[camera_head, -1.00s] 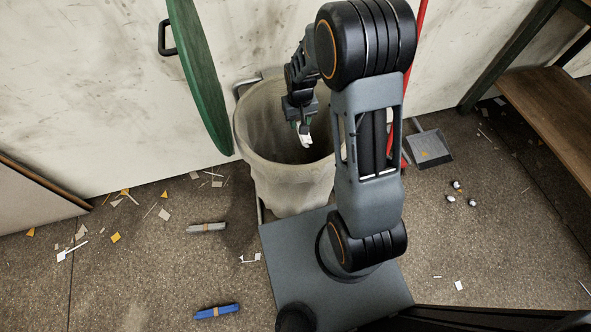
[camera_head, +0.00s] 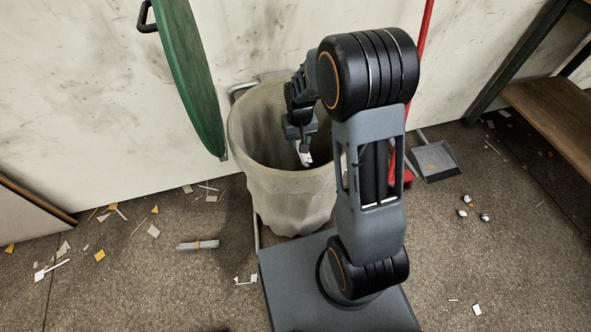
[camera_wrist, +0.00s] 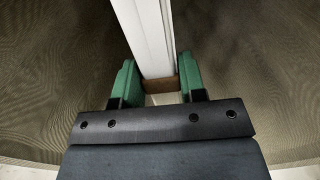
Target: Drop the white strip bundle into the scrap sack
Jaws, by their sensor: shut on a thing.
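The white strip bundle (camera_wrist: 148,30) is between the green fingers of my gripper (camera_wrist: 158,82) in the wrist view, with a brown band (camera_wrist: 162,85) around it. My gripper is shut on it. In the head view my gripper (camera_head: 303,150) and the end of the bundle (camera_head: 306,158) are inside the mouth of the scrap sack (camera_head: 290,205), below its rim. The sack is a pale, open-topped bag on a metal frame. Its mesh-like inner wall (camera_wrist: 50,70) surrounds the gripper in the wrist view. The sack's bottom is hidden in the head view.
A grey banded bundle (camera_head: 198,245) lies on the floor to the left. A dustpan (camera_head: 436,160) and red broom are at the right, by a wooden bench (camera_head: 555,110). Paper scraps litter the floor.

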